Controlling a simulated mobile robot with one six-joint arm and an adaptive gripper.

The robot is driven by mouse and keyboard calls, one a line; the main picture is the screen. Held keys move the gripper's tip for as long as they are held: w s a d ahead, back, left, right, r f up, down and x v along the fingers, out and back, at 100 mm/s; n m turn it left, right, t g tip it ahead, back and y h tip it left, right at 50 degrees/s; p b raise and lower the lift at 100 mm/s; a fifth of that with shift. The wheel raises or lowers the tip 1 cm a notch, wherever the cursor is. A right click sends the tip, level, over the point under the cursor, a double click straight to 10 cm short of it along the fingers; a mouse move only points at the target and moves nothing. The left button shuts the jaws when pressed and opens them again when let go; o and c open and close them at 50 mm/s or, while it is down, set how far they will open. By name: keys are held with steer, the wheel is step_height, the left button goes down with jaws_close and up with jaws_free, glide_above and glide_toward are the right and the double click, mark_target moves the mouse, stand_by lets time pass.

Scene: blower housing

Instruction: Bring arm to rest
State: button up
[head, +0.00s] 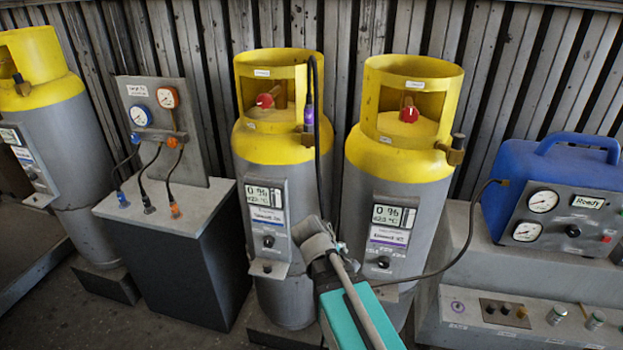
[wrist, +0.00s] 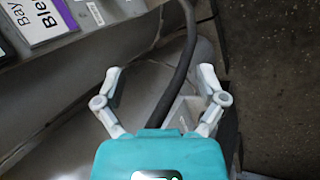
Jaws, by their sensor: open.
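My gripper (wrist: 159,78) is open in the wrist view, its two pale fingers spread apart. A dark hose (wrist: 187,50) runs between and past the fingers, and I cannot tell whether it touches them. No object is clearly held. In the head view my teal and grey arm end shows at the bottom centre, in front of the middle yellow-topped cylinder (head: 262,145) and the right yellow-topped cylinder (head: 373,165). The fingertips cannot be made out there. Both cylinders stand upright with red valve knobs and small readout panels.
A blue machine (head: 560,170) with gauges stands on a grey bench at right; a black hose (head: 468,238) runs from it towards the cylinders. A gauge panel (head: 125,95) with short hoses stands on a pedestal at left. Another cylinder (head: 60,125) is far left. A corrugated wall closes the back.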

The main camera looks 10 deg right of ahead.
steer(key=s+d+f+m+g+y, duration=0.1)
steer(key=s+d+m+g+y, duration=0.2)
steer(key=m, duration=0.6)
steer(key=s+y+p, duration=0.1)
steer(key=s+y, duration=0.1)
steer(key=s, duration=0.1)
steer(key=shift+s+f, duration=0.15)
steer(key=shift+f, duration=0.15)
stand_by(0.8)
